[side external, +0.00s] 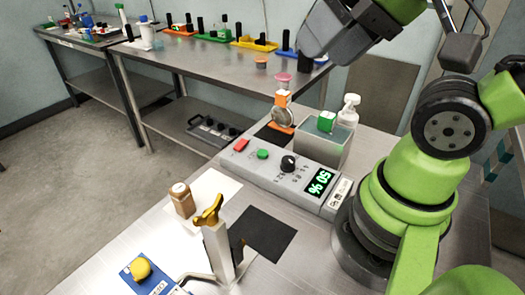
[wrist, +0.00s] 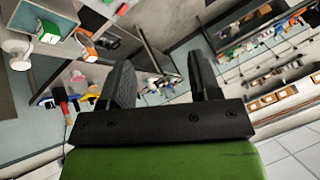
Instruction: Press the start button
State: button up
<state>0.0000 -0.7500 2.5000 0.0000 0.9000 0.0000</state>
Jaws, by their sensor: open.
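The grey control box (side external: 278,176) sits on the steel table in the side external view. A round green button (side external: 262,154) and a red button (side external: 241,145) are on its top face at the left end, beside a black knob (side external: 288,163). A green lit display (side external: 319,183) on the box appears upside down and seems to read 50 %. No lettering is legible at the buttons. My gripper (wrist: 163,75) is open, with an empty gap between its black fingers in the wrist view. My arm's end is raised above and behind the box, apart from the buttons.
A clear bin (side external: 325,142) with a green-topped block, a white pump bottle (side external: 348,115) and an orange holder (side external: 282,108) stand behind the box. A yellow-handled clamp (side external: 215,240) and a small brown bottle (side external: 182,200) stand in front. Space above the buttons looks clear.

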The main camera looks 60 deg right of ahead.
jog(key=shift+c, duration=0.2)
grip_shut()
dwell(1.4)
